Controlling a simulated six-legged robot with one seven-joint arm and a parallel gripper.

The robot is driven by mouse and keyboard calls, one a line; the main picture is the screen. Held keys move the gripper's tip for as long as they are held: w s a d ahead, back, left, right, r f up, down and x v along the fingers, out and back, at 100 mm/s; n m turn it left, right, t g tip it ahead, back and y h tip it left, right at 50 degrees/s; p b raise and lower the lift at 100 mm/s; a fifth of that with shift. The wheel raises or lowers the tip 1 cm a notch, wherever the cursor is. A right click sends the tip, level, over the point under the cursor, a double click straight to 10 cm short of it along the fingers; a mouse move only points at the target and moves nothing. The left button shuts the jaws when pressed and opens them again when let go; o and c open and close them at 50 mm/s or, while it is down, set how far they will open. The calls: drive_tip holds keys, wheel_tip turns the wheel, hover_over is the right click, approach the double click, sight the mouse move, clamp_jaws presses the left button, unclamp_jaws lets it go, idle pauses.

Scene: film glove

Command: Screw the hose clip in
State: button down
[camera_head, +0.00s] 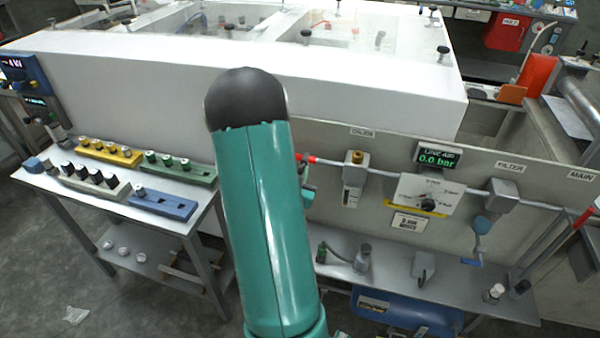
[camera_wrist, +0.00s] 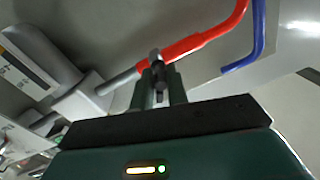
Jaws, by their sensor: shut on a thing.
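In the wrist view my gripper (camera_wrist: 158,84) is shut on a small dark grey piece, which looks like the hose clip (camera_wrist: 155,56). The clip sits at the end of the red hose (camera_wrist: 204,39), where the hose meets a grey pipe stub (camera_wrist: 119,82). The fingers cover much of the clip, so its screw cannot be made out clearly. In the head view my green arm hides most of this spot. Only a short red piece of hose (camera_head: 311,159) shows just right of the arm, on the pipe line along the grey panel.
A blue hose (camera_wrist: 257,38) hangs beside the red one. Right of my arm are a gauge reading 0.0 bar (camera_head: 437,158), a regulator plate (camera_head: 426,196) and a filter block (camera_head: 502,195). A side table (camera_head: 190,222) with coloured racks stands left. A lower shelf (camera_head: 455,285) holds small fittings.

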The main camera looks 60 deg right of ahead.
idle(0.3)
drive_tip(key=c, duration=1.4)
unclamp_jaws()
drive_tip(key=shift+a, duration=0.1)
